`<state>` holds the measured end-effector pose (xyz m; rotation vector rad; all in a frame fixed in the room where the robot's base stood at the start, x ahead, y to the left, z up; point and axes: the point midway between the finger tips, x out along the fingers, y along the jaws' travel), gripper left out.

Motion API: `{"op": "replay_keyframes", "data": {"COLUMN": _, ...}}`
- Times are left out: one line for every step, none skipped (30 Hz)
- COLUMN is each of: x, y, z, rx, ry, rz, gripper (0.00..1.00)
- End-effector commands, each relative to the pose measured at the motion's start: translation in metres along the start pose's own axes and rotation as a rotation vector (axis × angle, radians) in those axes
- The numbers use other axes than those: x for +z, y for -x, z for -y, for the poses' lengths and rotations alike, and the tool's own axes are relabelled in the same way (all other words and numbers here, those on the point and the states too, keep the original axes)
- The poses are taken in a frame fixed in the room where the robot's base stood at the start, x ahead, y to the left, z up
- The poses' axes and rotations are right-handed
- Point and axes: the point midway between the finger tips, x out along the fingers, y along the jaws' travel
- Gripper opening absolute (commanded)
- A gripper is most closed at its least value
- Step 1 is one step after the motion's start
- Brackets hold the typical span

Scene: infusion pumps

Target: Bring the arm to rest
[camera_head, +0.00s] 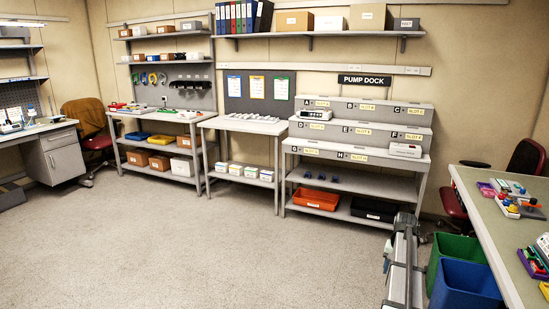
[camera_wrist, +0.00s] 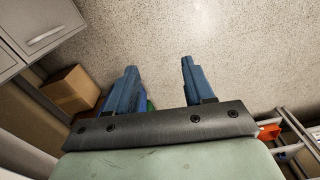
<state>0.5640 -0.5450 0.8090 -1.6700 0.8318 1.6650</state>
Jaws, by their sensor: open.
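My gripper (camera_wrist: 158,82) shows in the wrist view, with its two blue fingers spread apart. Nothing is held between them, and speckled floor shows through the gap. The fingers appear clear of any surface. I cannot make out the gripper in the head view.
The pump dock (camera_head: 352,133) stands at the back wall with a white pump (camera_head: 314,114) on the upper left and another pump (camera_head: 405,150) on the lower right. Green (camera_head: 455,252) and blue (camera_head: 466,285) bins stand beside the right-hand table (camera_head: 487,222). A cardboard box (camera_wrist: 72,90) lies left of my fingers. The central floor is clear.

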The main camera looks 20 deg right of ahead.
Motion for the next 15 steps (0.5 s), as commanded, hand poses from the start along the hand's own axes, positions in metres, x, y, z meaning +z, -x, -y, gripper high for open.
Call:
{"op": "replay_keyframes", "data": {"x": 0.017, "y": -0.01, "z": 0.025, "rx": 0.0, "ry": 0.039, "rz": 0.002, "gripper": 0.53}}
{"op": "replay_keyframes", "data": {"x": 0.024, "y": -0.016, "z": 0.037, "rx": 0.0, "ry": 0.06, "rz": 0.002, "gripper": 0.53}}
{"op": "replay_keyframes", "data": {"x": 0.034, "y": -0.023, "z": 0.053, "rx": 0.0, "ry": 0.087, "rz": 0.002, "gripper": 0.53}}
{"op": "replay_keyframes", "data": {"x": 0.042, "y": -0.028, "z": 0.065, "rx": 0.0, "ry": 0.108, "rz": 0.003, "gripper": 0.53}}
{"op": "replay_keyframes", "data": {"x": 0.05, "y": -0.033, "z": 0.076, "rx": 0.0, "ry": 0.128, "rz": 0.002, "gripper": 0.53}}
{"op": "replay_keyframes", "data": {"x": 0.06, "y": -0.039, "z": 0.091, "rx": 0.0, "ry": 0.156, "rz": 0.001, "gripper": 0.53}}
{"op": "replay_keyframes", "data": {"x": 0.069, "y": -0.044, "z": 0.103, "rx": 0.0, "ry": 0.177, "rz": 0.002, "gripper": 0.53}}
{"op": "replay_keyframes", "data": {"x": 0.077, "y": -0.049, "z": 0.113, "rx": 0.0, "ry": 0.198, "rz": 0.002, "gripper": 0.53}}
{"op": "replay_keyframes", "data": {"x": 0.089, "y": -0.055, "z": 0.127, "rx": 0.0, "ry": 0.225, "rz": 0.002, "gripper": 0.53}}
{"op": "replay_keyframes", "data": {"x": 0.098, "y": -0.06, "z": 0.138, "rx": 0.0, "ry": 0.246, "rz": 0.001, "gripper": 0.53}}
{"op": "replay_keyframes", "data": {"x": 0.107, "y": -0.065, "z": 0.147, "rx": 0.0, "ry": 0.266, "rz": 0.001, "gripper": 0.53}}
{"op": "replay_keyframes", "data": {"x": 0.119, "y": -0.071, "z": 0.16, "rx": 0.0, "ry": 0.293, "rz": 0.002, "gripper": 0.53}}
{"op": "replay_keyframes", "data": {"x": 0.129, "y": -0.075, "z": 0.17, "rx": 0.0, "ry": 0.314, "rz": 0.001, "gripper": 0.53}}
{"op": "replay_keyframes", "data": {"x": 0.138, "y": -0.079, "z": 0.178, "rx": -0.001, "ry": 0.334, "rz": 0.001, "gripper": 0.53}}
{"op": "replay_keyframes", "data": {"x": 0.152, "y": -0.085, "z": 0.19, "rx": 0.0, "ry": 0.362, "rz": 0.001, "gripper": 0.53}}
